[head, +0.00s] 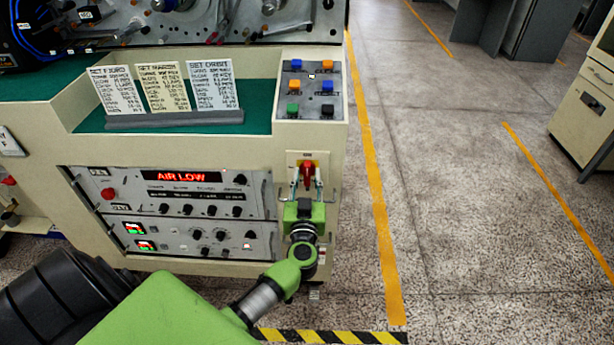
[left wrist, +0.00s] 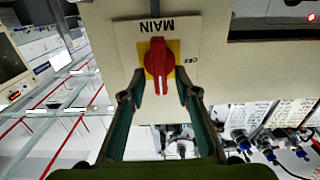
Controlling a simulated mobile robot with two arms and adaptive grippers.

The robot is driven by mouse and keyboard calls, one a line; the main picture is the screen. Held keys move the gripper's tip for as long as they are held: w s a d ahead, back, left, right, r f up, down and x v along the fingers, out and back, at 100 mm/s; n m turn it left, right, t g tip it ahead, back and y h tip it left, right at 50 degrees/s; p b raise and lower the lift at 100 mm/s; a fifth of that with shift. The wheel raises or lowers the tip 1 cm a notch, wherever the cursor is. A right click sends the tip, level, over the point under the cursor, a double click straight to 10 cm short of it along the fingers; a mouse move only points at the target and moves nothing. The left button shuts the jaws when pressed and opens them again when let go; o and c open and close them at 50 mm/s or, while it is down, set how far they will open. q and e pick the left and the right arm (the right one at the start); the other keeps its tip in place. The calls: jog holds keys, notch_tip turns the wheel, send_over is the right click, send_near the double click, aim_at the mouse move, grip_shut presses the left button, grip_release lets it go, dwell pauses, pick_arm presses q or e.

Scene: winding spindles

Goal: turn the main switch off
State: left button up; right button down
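The main switch (head: 307,170) is a red rotary handle on a yellow plate, on the right part of the cream machine front. In the left wrist view the red handle (left wrist: 158,62) lies lengthwise up and down the picture, beside a white label reading MAIN, upside down. My left gripper (head: 306,187) points at the switch from just below it in the head view. In the left wrist view its two fingers (left wrist: 160,96) are apart, one on each side of the handle, with gaps and nothing held. My right gripper is not in view.
A button box (head: 308,90) with coloured buttons sits above the switch. A control panel with a red AIR LOW display (head: 180,176) is to the left. Three printed cards (head: 165,88) stand on the green top. The speckled floor to the right is open, with yellow lines.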

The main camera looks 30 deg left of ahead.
pick_arm(q)
jog(key=shift+w+a, duration=0.3)
jog(key=shift+w, duration=0.15)
grip_shut()
